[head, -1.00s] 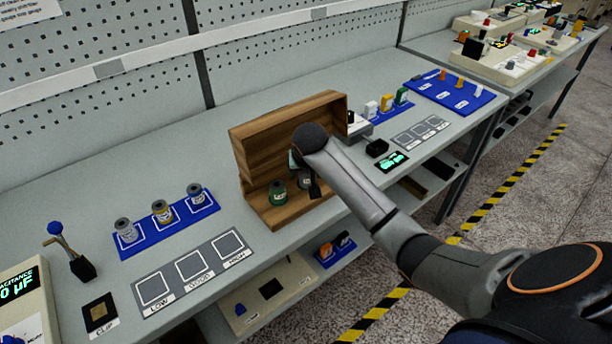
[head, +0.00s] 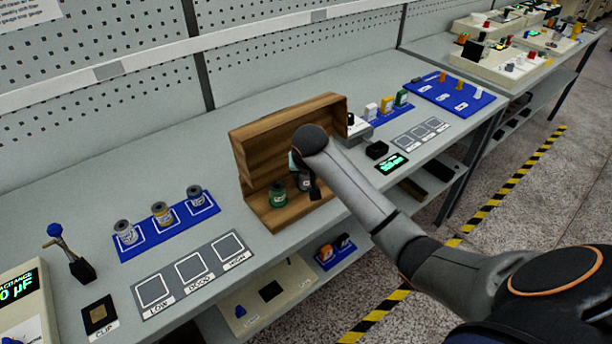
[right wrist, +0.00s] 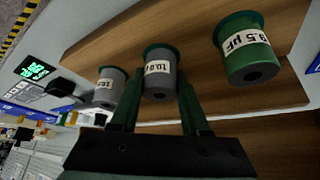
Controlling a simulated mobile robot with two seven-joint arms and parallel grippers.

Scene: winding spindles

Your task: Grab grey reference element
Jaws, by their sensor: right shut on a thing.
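The grey element is a spindle with a green flange and a label reading 10.0 (right wrist: 159,80). In the right wrist view it stands between the two fingers of my right gripper (right wrist: 158,108), which is shut on it. In the head view my right gripper (head: 305,178) is inside the wooden box (head: 268,128), and its wrist hides most of the grey spindle. A green spindle (head: 278,195) labelled 9.5 µF stands beside it; it also shows in the right wrist view (right wrist: 243,60). A second grey spindle (right wrist: 106,93) stands on the other side. My left gripper is out of view.
A blue tray (head: 178,235) with three spindles lies to the left. A grey mat (head: 170,295) with marked squares is in front of it. A small black display unit (head: 392,164) and a blue rack with coloured parts stand right of the box.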

